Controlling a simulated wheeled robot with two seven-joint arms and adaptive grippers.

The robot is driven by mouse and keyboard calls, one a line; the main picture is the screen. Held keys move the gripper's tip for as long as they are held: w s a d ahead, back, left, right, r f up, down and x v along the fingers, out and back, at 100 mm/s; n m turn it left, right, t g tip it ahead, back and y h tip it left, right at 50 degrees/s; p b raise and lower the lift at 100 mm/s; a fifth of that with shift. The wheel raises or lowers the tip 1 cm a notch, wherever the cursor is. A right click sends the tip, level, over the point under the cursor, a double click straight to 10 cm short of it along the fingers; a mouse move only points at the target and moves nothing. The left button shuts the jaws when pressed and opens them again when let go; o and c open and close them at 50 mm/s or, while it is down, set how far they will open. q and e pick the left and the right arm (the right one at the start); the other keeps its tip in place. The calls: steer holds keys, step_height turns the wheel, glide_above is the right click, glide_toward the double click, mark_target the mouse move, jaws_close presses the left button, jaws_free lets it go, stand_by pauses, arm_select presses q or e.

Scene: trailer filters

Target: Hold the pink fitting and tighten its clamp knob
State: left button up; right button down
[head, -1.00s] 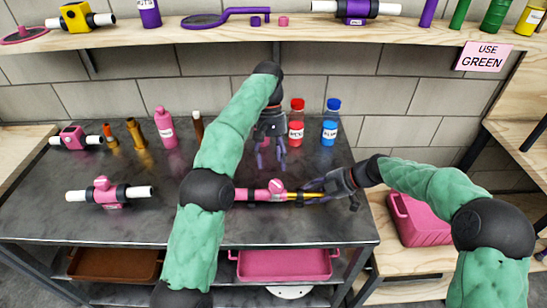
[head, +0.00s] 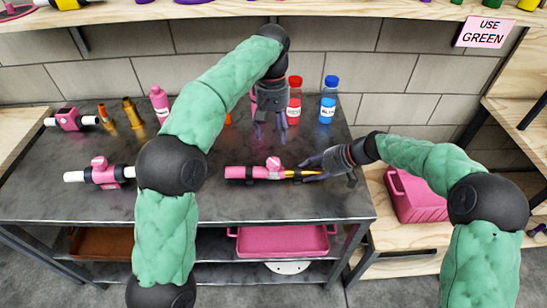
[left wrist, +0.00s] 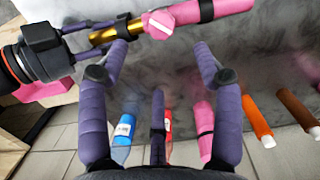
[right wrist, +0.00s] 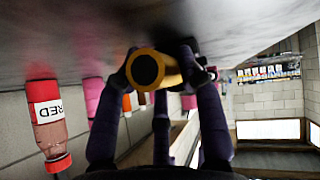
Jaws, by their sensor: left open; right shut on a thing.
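The pink fitting (head: 240,172) lies level above the front of the dark table, with a gold pipe (head: 298,173) at its right end. Its round clamp knob (head: 273,163), with a white bar across it, stands on top; it also shows in the left wrist view (left wrist: 158,25). My right gripper (head: 318,167) is shut on the gold pipe, whose round end (right wrist: 147,68) faces the right wrist camera. My left gripper (head: 270,138) is open and empty behind the fitting, its fingers pointing down. In the left wrist view the knob lies beyond and between the fingertips (left wrist: 160,62).
A red bottle (head: 294,105) and a blue bottle (head: 328,105) stand behind and right of my left gripper. Other pink fittings with white pipes (head: 103,174) (head: 70,120) sit at the left. A pink bin (head: 418,197) stands on the lower bench at right.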

mark_target(274, 161)
arm_select(q)
steer(key=shift+t, duration=0.7)
steer(key=f, duration=0.3)
steer(key=s+f, duration=0.1)
steer(key=f, duration=0.6)
steer(key=shift+s+f, duration=0.3)
steer(key=c, duration=1.2)
